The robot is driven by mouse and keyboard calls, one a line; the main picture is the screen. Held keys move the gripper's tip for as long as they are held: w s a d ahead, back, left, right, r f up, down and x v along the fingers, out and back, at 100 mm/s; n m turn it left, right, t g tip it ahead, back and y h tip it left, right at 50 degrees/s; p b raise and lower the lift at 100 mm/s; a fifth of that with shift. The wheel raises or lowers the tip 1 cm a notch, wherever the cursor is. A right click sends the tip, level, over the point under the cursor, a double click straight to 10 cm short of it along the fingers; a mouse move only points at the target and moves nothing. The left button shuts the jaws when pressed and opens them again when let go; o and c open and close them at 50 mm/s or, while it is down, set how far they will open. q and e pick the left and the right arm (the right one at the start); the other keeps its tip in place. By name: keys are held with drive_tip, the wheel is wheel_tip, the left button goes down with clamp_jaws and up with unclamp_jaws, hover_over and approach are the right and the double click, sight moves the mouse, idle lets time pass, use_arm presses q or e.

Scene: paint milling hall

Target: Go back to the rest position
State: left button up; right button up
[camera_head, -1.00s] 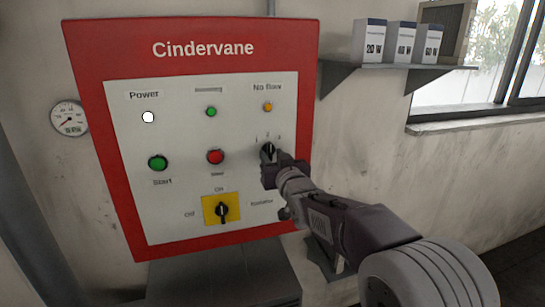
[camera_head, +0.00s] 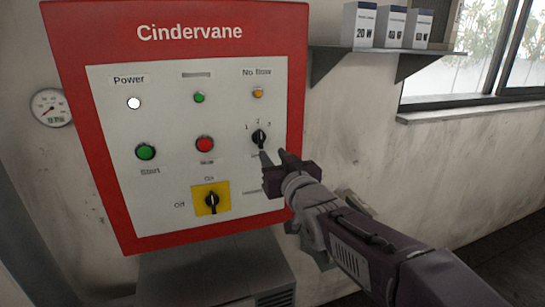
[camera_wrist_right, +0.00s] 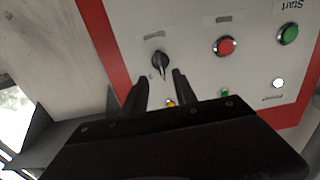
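My right gripper (camera_head: 273,156) is open and empty, just below and in front of the black 1-2-3 selector knob (camera_head: 259,138) on the red-framed Cindervane panel (camera_head: 170,125). In the right wrist view, the two dark fingers (camera_wrist_right: 160,80) stand apart, with the selector knob (camera_wrist_right: 158,62) beyond their tips and a gap between. The knob looks roughly upright, towards 2. My left gripper is not in view.
The panel has a green Start button (camera_head: 145,152), a red button (camera_head: 204,144) and a black switch on a yellow plate (camera_head: 211,199). A gauge (camera_head: 51,107) is at the left. A shelf (camera_head: 390,56) with boxes is at the upper right.

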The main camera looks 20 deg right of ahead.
wheel_tip(320, 180, down, 21)
drive_tip(key=s+g, duration=0.3)
drive_tip(key=g, duration=0.4)
drive_tip(key=s+f+g, duration=0.9)
drive_tip(key=s+f, duration=0.7)
drive_tip(key=s, duration=0.4)
drive_tip(key=shift+m+g+p, duration=0.3)
drive_tip(key=shift+g+p, duration=0.1)
drive_tip(key=shift+w, duration=0.1)
